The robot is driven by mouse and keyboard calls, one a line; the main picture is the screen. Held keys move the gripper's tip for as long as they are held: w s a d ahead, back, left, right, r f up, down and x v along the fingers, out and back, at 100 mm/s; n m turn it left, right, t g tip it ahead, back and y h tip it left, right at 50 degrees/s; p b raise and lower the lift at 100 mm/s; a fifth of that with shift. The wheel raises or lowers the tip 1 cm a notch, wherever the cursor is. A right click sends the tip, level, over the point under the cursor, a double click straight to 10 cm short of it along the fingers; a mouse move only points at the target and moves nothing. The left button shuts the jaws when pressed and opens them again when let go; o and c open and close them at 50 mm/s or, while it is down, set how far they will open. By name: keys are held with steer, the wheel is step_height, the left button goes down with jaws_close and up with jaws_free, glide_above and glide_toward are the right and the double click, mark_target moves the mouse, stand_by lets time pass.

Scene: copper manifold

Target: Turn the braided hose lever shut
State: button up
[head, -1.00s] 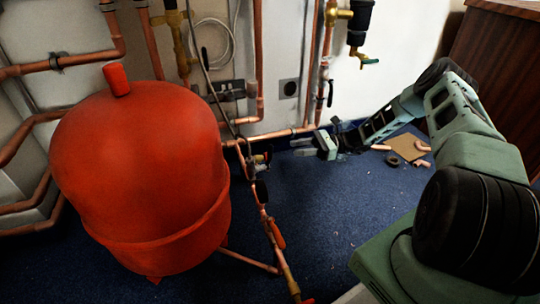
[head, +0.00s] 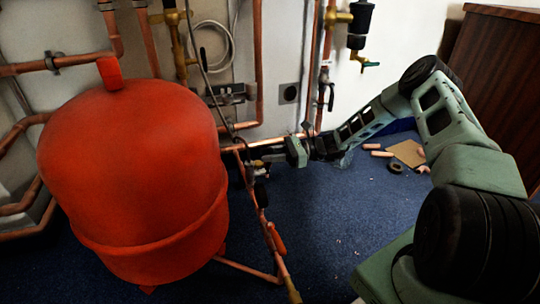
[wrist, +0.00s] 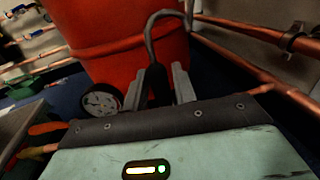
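The grey braided hose (head: 212,85) hangs from the wall pipework down behind the red tank to a valve group on the copper pipe. In the wrist view the hose (wrist: 150,35) curves down to a dark piece (wrist: 157,86), which may be its lever. My gripper (wrist: 159,76) has its two grey fingers apart, one on each side of this dark piece. Contact cannot be told. In the head view my gripper (head: 262,155) points left at the valve group, and its fingers partly hide the fittings there.
The red tank (head: 135,180) stands close beyond my fingers. A round gauge (wrist: 100,102) is left of them. A red-orange lever (head: 277,238) and a black lever (head: 262,192) sit lower on the copper pipe. Cardboard (head: 408,152) lies on the floor; the blue carpet (head: 330,225) is mostly clear.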

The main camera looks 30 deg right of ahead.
jaws_close()
steer(key=shift+w+r+p, duration=0.1)
steer(key=shift+p, duration=0.2)
steer(key=shift+w+r+m+p, duration=0.1)
steer(key=shift+w+m+p, duration=0.1)
steer(key=shift+m+p, duration=0.4)
steer(key=w+d+f+m+g+h+p, duration=0.1)
steer(key=w+f+m+g, duration=0.2)
steer(key=m, duration=1.2)
steer(key=shift+w+d+f, duration=0.2)
steer(key=shift+w+f, duration=1.05)
steer(key=shift+f, duration=0.8)
steer(key=shift+f+m, duration=0.15)
steer(key=shift+m, duration=0.15)
